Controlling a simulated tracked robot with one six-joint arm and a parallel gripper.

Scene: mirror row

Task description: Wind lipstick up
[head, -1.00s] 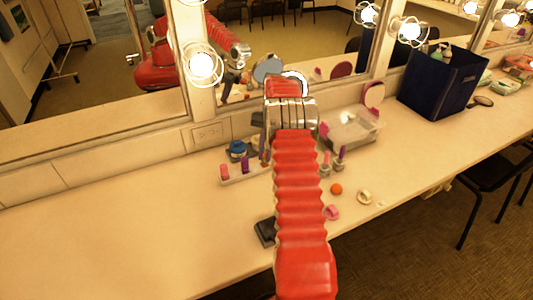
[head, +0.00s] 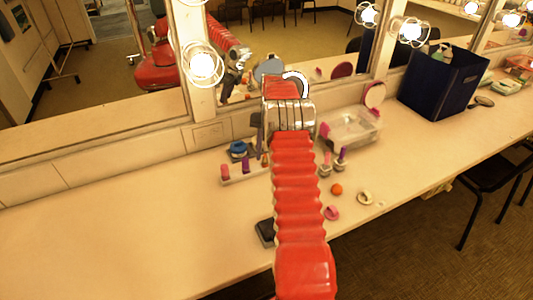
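A pale holder (head: 243,177) stands on the counter left of my arm. Upright in it are a pink lipstick-like tube (head: 225,171), a purple one (head: 245,165) and a darker one (head: 264,160) close to my arm. Which one is the task's lipstick, and how far any is wound up, I cannot tell. My red arm reaches over the counter toward the mirror. Its end hides my gripper's fingers from direct view. The mirror shows a small, dark reflection of my gripper (head: 234,72), too unclear to tell open from shut.
A blue-topped jar (head: 238,149) stands behind the holder. Right of my arm are two small bottles (head: 341,158), a clear box (head: 352,126), an orange ball (head: 337,189) and rings (head: 365,198). A dark block (head: 265,232) lies in front. The left counter is clear.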

